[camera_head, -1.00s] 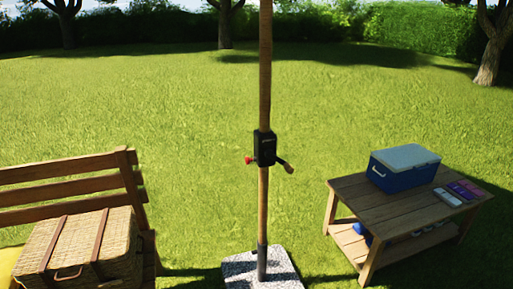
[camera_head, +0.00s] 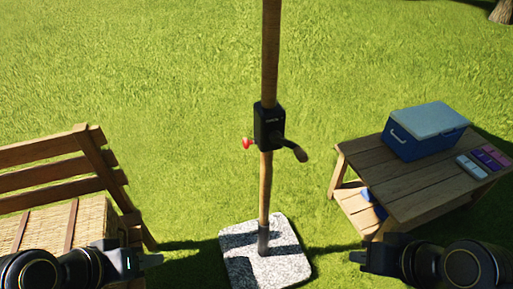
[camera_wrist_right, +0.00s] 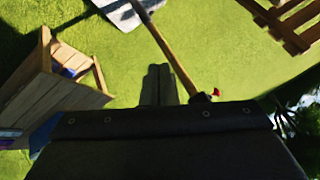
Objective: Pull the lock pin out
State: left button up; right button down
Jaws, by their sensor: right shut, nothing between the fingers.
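The lock pin (camera_head: 247,143) is a small red knob on the left side of the black crank housing (camera_head: 268,127) on the wooden umbrella pole (camera_head: 270,55). The pin's red knob also shows in the right wrist view (camera_wrist_right: 216,92). A dark crank handle (camera_head: 296,151) sticks out to the housing's right. My left gripper (camera_head: 152,261) is low at the left, well apart from the pin; its jaw state is unclear. My right gripper (camera_head: 358,257) is low at the right, shut and empty, apart from the pole; its fingers also show in the right wrist view (camera_wrist_right: 160,84).
The pole stands in a speckled stone base (camera_head: 240,271) on grass. A bench (camera_head: 100,165) with a wicker basket (camera_head: 45,226) is at the left. A wooden table (camera_head: 405,185) with a blue cooler (camera_head: 420,145) is at the right. Grass between them is open.

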jog(key=m+t+y+b, duration=0.4)
jog(key=m+t+b, duration=0.85)
jog(key=b, duration=0.85)
send_near(248, 143)
jog(key=s+d+f, duration=0.1)
jog(key=s+d, duration=0.1)
jog(key=d, duration=0.1)
jog(key=shift+s+a+g, duration=0.15)
jog(key=shift+a+g, duration=0.05)
jog(key=shift+g, duration=0.15)
jog(key=f+x, duration=0.1)
jog(key=x, duration=0.9)
jog(key=shift+r, duration=0.45)
